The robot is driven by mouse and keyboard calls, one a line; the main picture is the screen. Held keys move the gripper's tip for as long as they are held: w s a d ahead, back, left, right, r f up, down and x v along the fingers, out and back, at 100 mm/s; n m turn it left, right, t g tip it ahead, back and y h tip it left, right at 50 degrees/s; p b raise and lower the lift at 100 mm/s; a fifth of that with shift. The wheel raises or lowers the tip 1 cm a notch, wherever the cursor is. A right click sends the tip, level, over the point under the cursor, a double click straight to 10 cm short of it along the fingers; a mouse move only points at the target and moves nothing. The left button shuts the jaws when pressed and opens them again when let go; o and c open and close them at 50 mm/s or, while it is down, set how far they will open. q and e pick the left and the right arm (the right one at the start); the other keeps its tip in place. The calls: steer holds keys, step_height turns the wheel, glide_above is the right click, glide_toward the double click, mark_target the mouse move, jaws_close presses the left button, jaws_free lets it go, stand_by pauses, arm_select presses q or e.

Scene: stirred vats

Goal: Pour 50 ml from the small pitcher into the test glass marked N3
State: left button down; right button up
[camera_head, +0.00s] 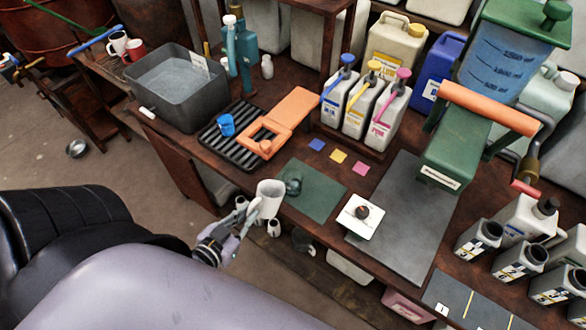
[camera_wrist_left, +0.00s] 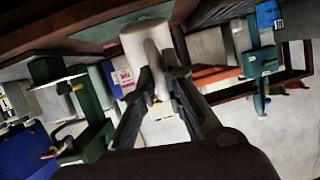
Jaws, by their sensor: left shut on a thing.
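My left gripper (camera_head: 240,212) is shut on the small pitcher (camera_head: 270,193), a pale grey vessel with an open top, and holds it at the front edge of the bench beside the green mat. In the left wrist view the gripper (camera_wrist_left: 156,82) has its fingers around the handle of the pitcher (camera_wrist_left: 140,42). A small dark glass-like object (camera_head: 293,187) sits on the left part of the green mat (camera_head: 318,196), just right of the pitcher. I cannot read a marking N3 on any vessel. My right gripper is not in view.
Three pump bottles (camera_head: 365,105) stand behind. Several open grey canisters (camera_head: 478,238) stand at right. A black rack (camera_head: 222,142) with a blue cup (camera_head: 226,124) and a grey basin (camera_head: 178,95) are at left.

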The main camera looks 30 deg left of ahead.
arm_select(q)
steer(key=s+f+t+b, duration=0.1)
steer(key=b, duration=0.2)
steer(key=s+f+t+b, duration=0.1)
steer(key=f+t+b, duration=0.1)
steer(key=b, duration=0.2)
steer(key=s+f+t+b, duration=0.1)
steer(key=f+b, duration=0.1)
steer(key=b, duration=0.2)
steer(key=shift+s+a+n, duration=0.1)
steer(key=shift+a+n, duration=0.15)
steer(key=shift+n, duration=0.15)
